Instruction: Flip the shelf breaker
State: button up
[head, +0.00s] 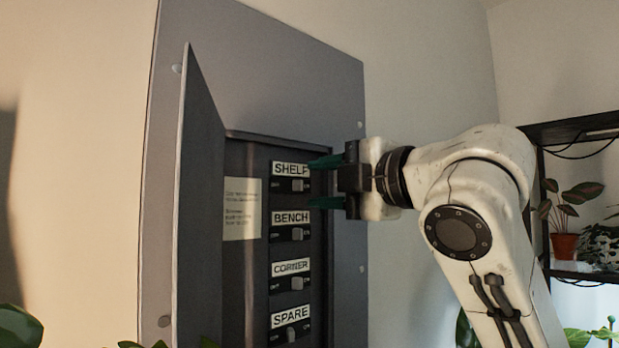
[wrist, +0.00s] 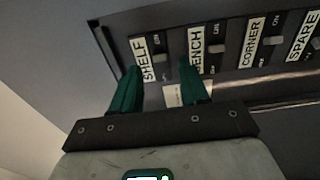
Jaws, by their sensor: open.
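The shelf breaker (head: 297,185) is the top switch in the open panel, a small grey toggle under a white SHELF label (head: 291,169). My gripper (head: 325,183) is open and empty, with its green fingers pointing left at the panel. One fingertip is level with the SHELF label, the other just above the BENCH label. In the wrist view the SHELF label (wrist: 142,58) shows between the fingertips of my gripper (wrist: 159,68), with the shelf toggle (wrist: 158,58) beside it. I cannot tell whether a finger touches it, or which way it is set.
The BENCH (head: 297,233), CORNER (head: 297,284) and SPARE (head: 291,334) breakers lie below. The panel door (head: 200,200) stands open on the left. A paper note (head: 241,209) is inside. A black shelf (head: 585,268) with a potted plant (head: 565,243) is at right.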

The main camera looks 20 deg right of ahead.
aim_at(302, 186)
jog(key=shift+p+x, duration=0.3)
jog(key=shift+x, duration=1.4)
jog(key=shift+c, duration=0.4)
grip_shut()
